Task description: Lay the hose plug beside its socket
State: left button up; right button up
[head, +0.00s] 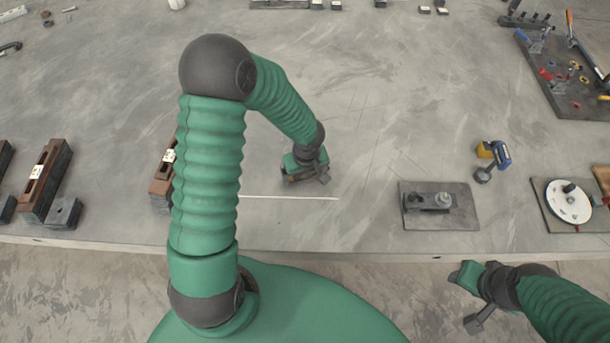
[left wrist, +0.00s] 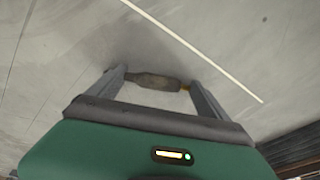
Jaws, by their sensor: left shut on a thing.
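My left gripper (head: 290,180) is low over the middle of the table, left of centre in the head view. In the left wrist view its two grey fingers are shut on a small dark, elongated piece (left wrist: 152,81) with a yellowish end, which looks like the hose plug. The piece is mostly hidden in the head view. I cannot tell whether it touches the table. No socket is clearly identifiable; a grey plate with a dark block and a silver knob (head: 443,198) lies to the right. My right gripper (head: 457,276) is at the lower right, off the table's front edge; its fingers are unclear.
A thin pale line (head: 290,197) runs along the table by the left gripper. Dark-and-brown fixtures (head: 45,180) stand at the left. A yellow-and-blue tool (head: 494,155), a white dial on a plate (head: 568,201) and a tool board (head: 565,75) are at the right. The table's centre is clear.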

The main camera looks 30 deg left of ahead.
pick_arm(q)
notch_tip(320, 180, up, 10)
jog(key=p, duration=0.2)
jog(key=s+d+r+m+h, duration=0.1)
jog(key=d+m, duration=0.6)
jog(key=m, duration=0.3)
jog(key=shift+s+d+t, duration=0.15)
jog(key=shift+d+t, duration=0.05)
jog(key=shift+t, duration=0.1)
jog(key=n+y, duration=0.1)
jog(key=n, duration=0.9)
send_over(303, 175)
jog(key=shift+f, duration=0.6)
jog(key=shift+f, duration=0.1)
